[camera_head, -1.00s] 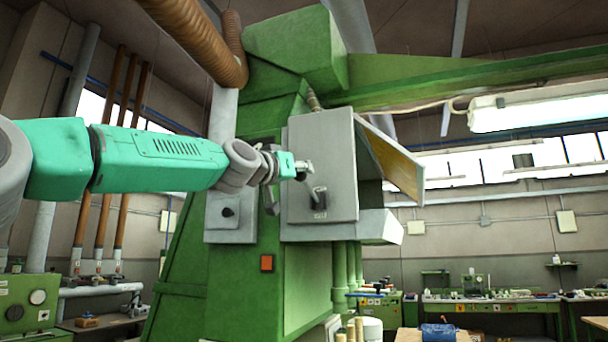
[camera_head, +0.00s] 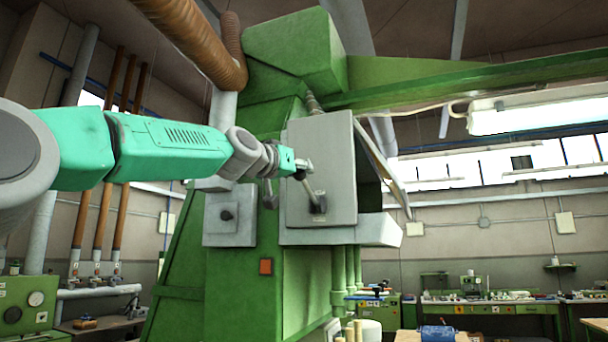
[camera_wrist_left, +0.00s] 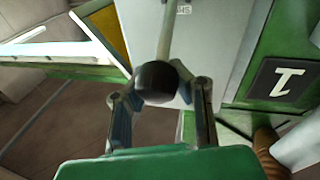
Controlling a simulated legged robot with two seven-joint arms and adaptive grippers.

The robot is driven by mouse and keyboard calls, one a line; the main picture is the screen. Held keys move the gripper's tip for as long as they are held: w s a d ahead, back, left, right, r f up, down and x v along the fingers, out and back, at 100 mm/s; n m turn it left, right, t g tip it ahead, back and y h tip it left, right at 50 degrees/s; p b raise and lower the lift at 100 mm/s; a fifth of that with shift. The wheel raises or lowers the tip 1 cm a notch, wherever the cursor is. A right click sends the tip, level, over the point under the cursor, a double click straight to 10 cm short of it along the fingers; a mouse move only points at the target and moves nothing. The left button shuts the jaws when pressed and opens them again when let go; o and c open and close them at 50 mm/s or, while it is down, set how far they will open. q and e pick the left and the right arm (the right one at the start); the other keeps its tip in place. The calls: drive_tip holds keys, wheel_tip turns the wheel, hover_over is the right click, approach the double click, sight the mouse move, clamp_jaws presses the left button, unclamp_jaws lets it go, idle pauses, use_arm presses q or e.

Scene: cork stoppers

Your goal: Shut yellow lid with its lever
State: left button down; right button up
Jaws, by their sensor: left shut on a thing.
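The lid (camera_head: 382,165) hangs at the right side of a grey box on the green machine, seen nearly edge-on and tilted outward at its bottom. Its yellow face shows in the left wrist view (camera_wrist_left: 105,32). The lever (camera_head: 311,190) is a thin grey rod rising from a dark pivot on the box's front plate. Its black knob (camera_wrist_left: 155,83) sits between my left fingers in the left wrist view. My left gripper (camera_head: 303,167) is shut on the lever at its knob end. My right gripper is out of view.
The grey box (camera_head: 335,150) has a ledge (camera_head: 375,229) jutting out below the lid. A smaller grey panel (camera_head: 230,216) with a knob is left of it. A brown hose (camera_head: 195,40) runs above my left arm. Workbenches stand far behind at right.

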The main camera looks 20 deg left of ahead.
use_arm(q)
drive_tip(key=shift+w+r+g, duration=0.35)
drive_tip(key=shift+r+g, duration=0.15)
drive_tip(key=shift+r, duration=0.2)
idle(5.4)
idle(0.6)
drive_tip(key=c, duration=1.2)
unclamp_jaws()
drive_tip(key=shift+a, duration=0.1)
drive_tip(key=shift+s, duration=0.1)
drive_tip(key=shift+a+f, duration=0.1)
drive_tip(key=shift+a, duration=0.05)
drive_tip(key=shift+s+a, duration=0.1)
drive_tip(key=shift+s, duration=0.15)
drive_tip(key=shift+v, duration=3.45)
